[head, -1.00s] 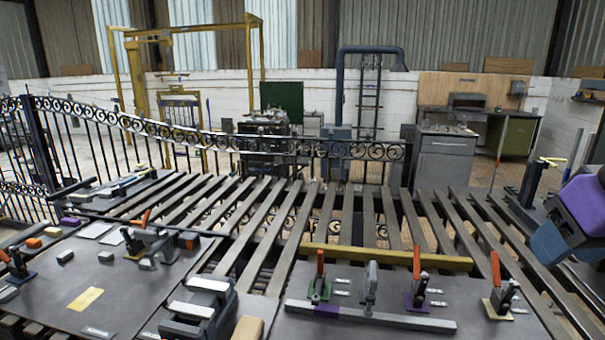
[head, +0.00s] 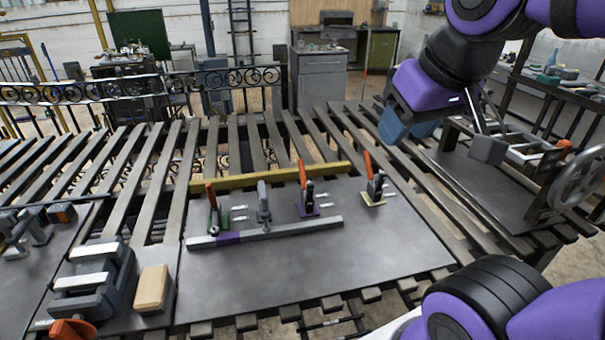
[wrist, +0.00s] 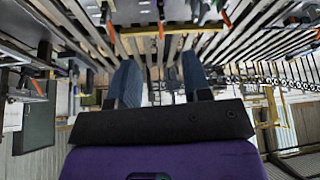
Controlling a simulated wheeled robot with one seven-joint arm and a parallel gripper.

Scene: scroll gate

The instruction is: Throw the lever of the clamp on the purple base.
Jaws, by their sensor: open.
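The clamp on the purple base (head: 308,210) stands on the grey plate, with its orange lever (head: 302,173) pointing up. A clamp on a green base (head: 216,226) stands to its left and one on a pale yellow base (head: 373,198) to its right; both also have upright orange levers. My gripper (head: 408,130) is open and empty, up and to the right of the clamps and apart from them. In the wrist view its two blue fingers (wrist: 160,80) are spread, with orange levers small at the top edge.
A grey bar (head: 285,232) with a purple section lies in front of the clamps, and a yellow bar (head: 270,178) lies behind them. A grey post-like fixture (head: 263,203) stands between the green and purple bases. A handwheel (head: 580,178) is at the right. The front of the plate is bare.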

